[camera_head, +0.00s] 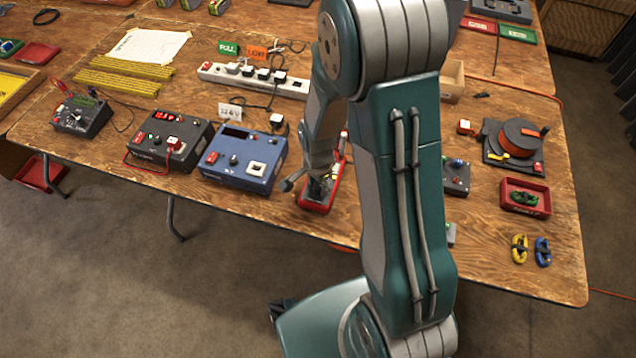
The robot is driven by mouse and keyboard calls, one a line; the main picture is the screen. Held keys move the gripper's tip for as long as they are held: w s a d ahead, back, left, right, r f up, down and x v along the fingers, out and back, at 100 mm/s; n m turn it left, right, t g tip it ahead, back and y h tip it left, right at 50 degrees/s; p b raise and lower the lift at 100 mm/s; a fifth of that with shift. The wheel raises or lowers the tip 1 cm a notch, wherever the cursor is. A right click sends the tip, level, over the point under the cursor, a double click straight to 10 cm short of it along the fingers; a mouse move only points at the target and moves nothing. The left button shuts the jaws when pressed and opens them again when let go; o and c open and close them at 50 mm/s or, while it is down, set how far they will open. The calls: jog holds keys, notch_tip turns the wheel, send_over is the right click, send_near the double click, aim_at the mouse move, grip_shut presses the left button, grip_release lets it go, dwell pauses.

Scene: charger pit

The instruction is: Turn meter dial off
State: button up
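A red-cased device (318,206), which looks like a hand-held meter, lies near the table's front edge, partly covered by my arm. Its dial is hidden or too small to read. My gripper (312,182) is low over this device, with one finger (289,185) showing at its left side. Whether the fingers touch it or are closed cannot be seen. A dark grey box (82,117) with a knob, a small display and red probes stands at the far left of the table. The knob's setting is too small to read.
A black unit (171,138) with a lit red display and a blue unit (243,155) stand left of my gripper. A white power strip (253,80) lies behind. A cable reel (518,138) and a red tray (526,196) are at right.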

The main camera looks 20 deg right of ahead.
grip_shut()
jog(key=n, duration=0.5)
jog(key=shift+n, duration=0.4)
jog(key=n, duration=1.2)
jog(key=shift+n, duration=0.3)
jog(key=n, duration=0.5)
jog(key=shift+n, duration=0.4)
